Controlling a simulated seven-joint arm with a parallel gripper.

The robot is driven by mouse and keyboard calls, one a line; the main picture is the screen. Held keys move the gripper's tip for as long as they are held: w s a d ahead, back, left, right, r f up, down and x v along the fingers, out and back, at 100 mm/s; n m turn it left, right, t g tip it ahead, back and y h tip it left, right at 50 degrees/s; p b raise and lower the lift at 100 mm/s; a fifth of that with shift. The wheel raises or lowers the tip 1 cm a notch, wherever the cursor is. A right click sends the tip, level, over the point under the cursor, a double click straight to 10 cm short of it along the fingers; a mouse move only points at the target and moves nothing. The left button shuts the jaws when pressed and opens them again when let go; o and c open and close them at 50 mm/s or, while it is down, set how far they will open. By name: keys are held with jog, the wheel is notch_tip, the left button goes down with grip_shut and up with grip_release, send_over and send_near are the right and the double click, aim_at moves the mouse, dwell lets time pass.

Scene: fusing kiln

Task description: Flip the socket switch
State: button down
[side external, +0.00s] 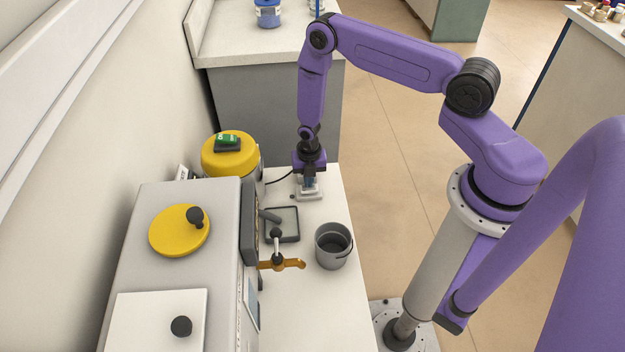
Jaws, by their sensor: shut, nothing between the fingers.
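The socket (311,195) is a small pale box on the white bench top near its far right edge, with a dark cable running from it to the left. My gripper (309,183) points down right over the socket and is shut with nothing in it. Its fingertips hide most of the top of the socket. I cannot see the switch or its position, and I cannot tell whether the fingertips touch it.
A grey kiln (180,250) with a yellow lid plug (179,231) fills the left of the bench.

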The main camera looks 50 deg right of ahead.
jog(key=shift+a+r, duration=0.1)
jog(key=shift+a, duration=0.05)
dwell(0.3)
jog(key=shift+r, duration=0.55)
notch_tip(320, 180, up, 13)
dwell(0.4)
